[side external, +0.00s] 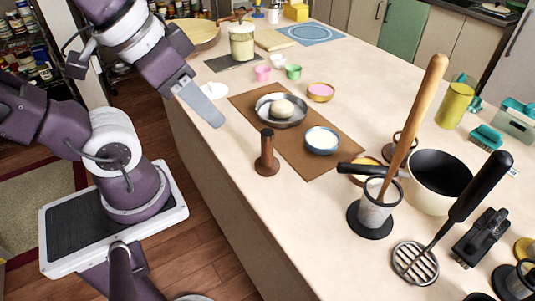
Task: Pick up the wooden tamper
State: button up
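A dark brown wooden tamper (266,155) stands upright on the pale counter, close to its left edge. It has a narrow shaft and a wider round base. It is just left of the brown mat. My gripper (214,116) hangs above the counter's left edge, up and left of the tamper and apart from it. I see its grey finger part from the side, so I cannot tell whether the fingers are apart. Nothing shows held in it.
A brown mat (325,168) bears a metal bowl (292,117) with dough and a blue bowl (322,149). Right of it, a tall wooden-handled tool (413,115) leans in a holder by a white bowl (441,198). Counter in front of the tamper is clear.

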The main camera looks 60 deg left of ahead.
jog(key=o, duration=0.3)
jog(key=n+g, duration=0.4)
jog(key=n, duration=1.2)
send_near(267, 132)
jog(key=s+d, duration=0.1)
jog(key=s, duration=0.1)
jog(key=w+f+n, duration=0.1)
jog(key=n, duration=0.1)
jog(key=w+a+f+n+g, duration=0.1)
jog(key=f, duration=0.1)
jog(key=w+f+n, duration=0.1)
jog(key=f+n, duration=0.1)
jog(key=shift+w+a+n+g, duration=0.15)
jog(key=shift+a+n+g, duration=0.05)
jog(key=shift+n+g, duration=0.1)
jog(key=f, duration=0.6)
jog(key=shift+d+f, duration=0.2)
jog(key=shift+f, duration=0.15)
